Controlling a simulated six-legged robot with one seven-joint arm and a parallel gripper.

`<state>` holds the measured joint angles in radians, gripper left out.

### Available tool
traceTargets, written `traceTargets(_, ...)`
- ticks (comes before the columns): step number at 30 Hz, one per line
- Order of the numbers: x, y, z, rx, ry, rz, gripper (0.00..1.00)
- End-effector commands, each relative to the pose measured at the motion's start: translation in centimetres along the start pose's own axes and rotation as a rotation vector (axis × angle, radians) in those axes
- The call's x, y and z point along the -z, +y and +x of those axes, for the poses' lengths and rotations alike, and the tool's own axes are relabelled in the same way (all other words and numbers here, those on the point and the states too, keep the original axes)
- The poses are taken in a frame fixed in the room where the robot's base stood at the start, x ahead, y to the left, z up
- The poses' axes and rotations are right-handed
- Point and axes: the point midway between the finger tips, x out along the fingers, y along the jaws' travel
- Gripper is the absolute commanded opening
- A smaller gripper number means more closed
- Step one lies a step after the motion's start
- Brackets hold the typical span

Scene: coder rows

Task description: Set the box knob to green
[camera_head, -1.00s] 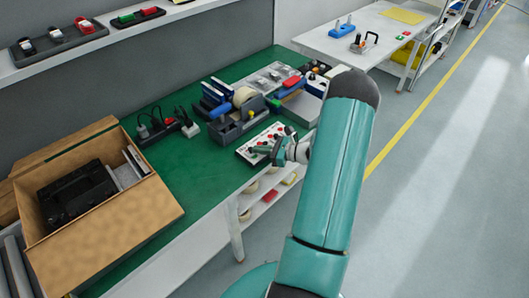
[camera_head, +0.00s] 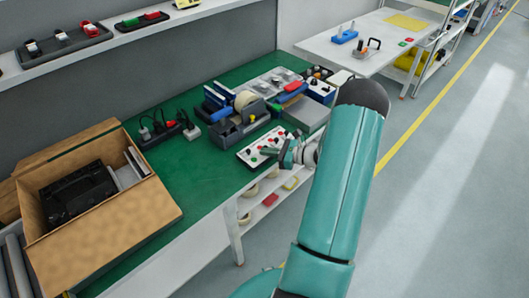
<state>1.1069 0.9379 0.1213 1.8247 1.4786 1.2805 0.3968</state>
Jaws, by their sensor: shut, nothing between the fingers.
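A white panel box (camera_head: 248,157) with several red, green and black knobs or buttons lies near the front edge of the green bench. My gripper (camera_head: 268,152) is shut and empty over the right part of this panel and hides some of it. I cannot tell whether it touches a knob. A small blue box with a pale top (camera_head: 320,91) stands farther back at the bench's right end, and small dark dots show on it. Which knob the task names, and any knob's setting, are too small to tell.
A grey tape dispenser (camera_head: 238,126) and a grey flat case (camera_head: 307,115) flank the panel. A power strip (camera_head: 165,130) and an open cardboard box (camera_head: 150,215) are to the left. Bare green bench lies between the cardboard box and the panel. The right floor is clear.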

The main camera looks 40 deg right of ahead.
Motion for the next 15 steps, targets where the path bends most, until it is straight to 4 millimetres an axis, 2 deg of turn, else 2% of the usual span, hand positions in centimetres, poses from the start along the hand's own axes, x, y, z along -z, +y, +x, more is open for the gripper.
traceTargets(9, 0.0, -0.1, -6.0, 0.002, 0.002, 0.001, 0.00)
traceTargets(15, -0.1, -0.1, -8.8, 0.000, 0.000, 0.000, 0.00)
